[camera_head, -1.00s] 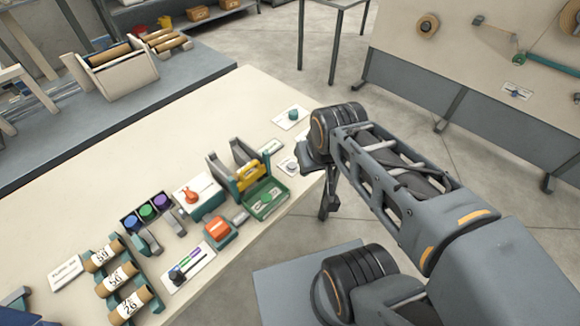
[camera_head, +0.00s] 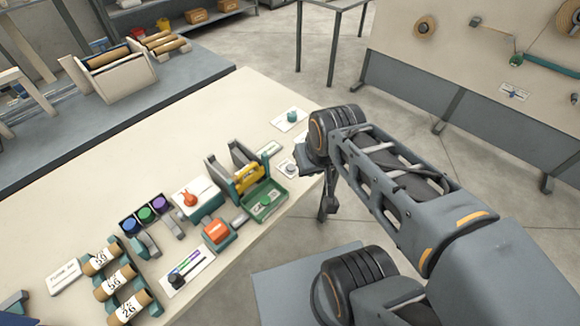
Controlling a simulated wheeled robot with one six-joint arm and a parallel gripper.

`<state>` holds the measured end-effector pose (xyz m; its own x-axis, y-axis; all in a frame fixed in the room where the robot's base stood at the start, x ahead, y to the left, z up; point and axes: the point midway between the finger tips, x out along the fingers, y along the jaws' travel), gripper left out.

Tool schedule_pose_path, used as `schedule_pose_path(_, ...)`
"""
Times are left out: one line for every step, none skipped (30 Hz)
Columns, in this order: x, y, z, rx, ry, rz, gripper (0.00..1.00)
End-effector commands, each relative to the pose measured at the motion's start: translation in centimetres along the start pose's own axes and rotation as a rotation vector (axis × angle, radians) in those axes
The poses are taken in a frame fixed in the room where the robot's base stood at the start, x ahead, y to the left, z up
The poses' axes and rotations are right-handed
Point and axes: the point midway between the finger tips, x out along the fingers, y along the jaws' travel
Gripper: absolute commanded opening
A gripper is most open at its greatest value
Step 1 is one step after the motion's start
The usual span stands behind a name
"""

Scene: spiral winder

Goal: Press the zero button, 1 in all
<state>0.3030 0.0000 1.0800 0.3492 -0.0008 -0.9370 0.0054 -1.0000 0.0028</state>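A small grey round button (camera_head: 291,169) sits on a pale plate near the bench's right edge, beside a green tray (camera_head: 264,208). No readable label shows which control is the zero button. My gripper (camera_head: 327,208) hangs below my wrist, just off the bench's right edge, to the right of and nearer than the grey button. It is apart from the button. Its fingers are small and dark, and I cannot tell whether they are open. I see nothing held in it.
The cream bench (camera_head: 150,160) carries an orange-red lever (camera_head: 190,199), an orange block (camera_head: 216,231), a slider (camera_head: 185,270), coloured spools (camera_head: 145,214) and several numbered rolls (camera_head: 115,280). A teal knob (camera_head: 292,116) stands near the far right corner. The bench's far middle is clear.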

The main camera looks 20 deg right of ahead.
Motion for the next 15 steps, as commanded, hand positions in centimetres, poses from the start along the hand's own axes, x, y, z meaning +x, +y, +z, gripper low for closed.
schedule_pose_path(0.00,0.00,0.00,0.000,0.000,0.000,0.03)
schedule_pose_path(0.00,0.00,0.00,0.000,0.000,0.000,0.00)
schedule_pose_path(0.00,0.00,0.00,0.000,0.000,0.000,0.00)
schedule_pose_path(0.00,0.00,0.00,0.000,0.000,0.000,0.00)
schedule_pose_path(0.00,0.00,0.00,0.000,0.000,0.000,0.00)
schedule_pose_path(0.00,0.00,0.00,0.000,0.000,0.000,0.00)
schedule_pose_path(0.00,0.00,0.00,0.000,0.000,0.000,0.00)
schedule_pose_path(0.00,0.00,0.00,0.000,0.000,0.000,0.00)
schedule_pose_path(0.00,0.00,0.00,0.000,0.000,0.000,0.00)
schedule_pose_path(0.00,0.00,0.00,0.000,0.000,0.000,0.00)
schedule_pose_path(0.00,0.00,0.00,0.000,0.000,0.000,0.00)
schedule_pose_path(0.00,0.00,0.00,0.000,0.000,0.000,0.00)
schedule_pose_path(0.00,0.00,0.00,0.000,0.000,0.000,0.00)
schedule_pose_path(0.00,0.00,0.00,0.000,0.000,0.000,0.00)
schedule_pose_path(0.00,0.00,0.00,0.000,0.000,0.000,0.00)
